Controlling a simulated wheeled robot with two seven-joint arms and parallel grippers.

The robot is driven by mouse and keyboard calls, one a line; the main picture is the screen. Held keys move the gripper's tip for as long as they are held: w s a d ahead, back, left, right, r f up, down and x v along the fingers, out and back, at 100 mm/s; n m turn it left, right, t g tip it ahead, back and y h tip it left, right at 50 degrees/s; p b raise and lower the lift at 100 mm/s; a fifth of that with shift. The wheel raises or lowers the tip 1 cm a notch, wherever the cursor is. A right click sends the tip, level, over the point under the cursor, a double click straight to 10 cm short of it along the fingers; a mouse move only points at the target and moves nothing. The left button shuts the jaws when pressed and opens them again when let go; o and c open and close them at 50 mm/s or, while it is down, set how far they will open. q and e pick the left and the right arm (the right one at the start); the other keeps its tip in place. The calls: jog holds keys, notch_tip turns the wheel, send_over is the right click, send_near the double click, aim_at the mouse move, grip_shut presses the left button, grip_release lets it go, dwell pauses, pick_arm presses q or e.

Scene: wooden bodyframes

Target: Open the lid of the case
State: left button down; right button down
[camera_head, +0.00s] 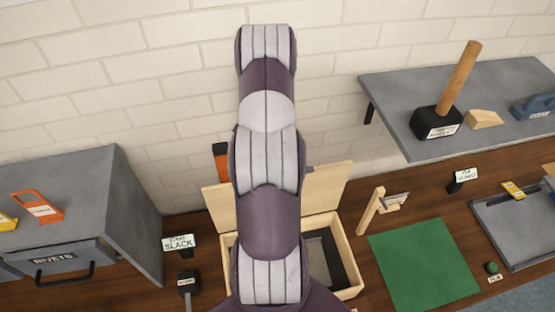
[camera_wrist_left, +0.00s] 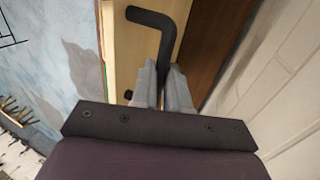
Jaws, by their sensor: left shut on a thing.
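The pale wooden case (camera_head: 347,255) stands on the brown bench against the brick wall, partly hidden behind my arm. Its lid (camera_head: 327,190) stands raised at the back, and the dark-lined interior shows. In the left wrist view the lid's pale wooden panel (camera_wrist_left: 133,50) shows close up, with a black bent handle (camera_wrist_left: 165,35) in front of it. My left gripper (camera_wrist_left: 161,85) is shut on this handle. In the head view the gripper is hidden behind the arm. My right gripper is in neither view.
A grey drawer cabinet (camera_head: 60,195) stands at left and a black block (camera_head: 188,282) beside the case. At right are a wooden post (camera_head: 369,212), a green mat (camera_head: 424,264) and a grey tray (camera_head: 515,225). A grey shelf (camera_head: 400,85) with a mallet (camera_head: 437,122) overhangs the right side.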

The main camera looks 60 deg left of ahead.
pick_arm(q)
jog(key=shift+s+d+f, duration=0.15)
jog(key=shift+f, duration=0.1)
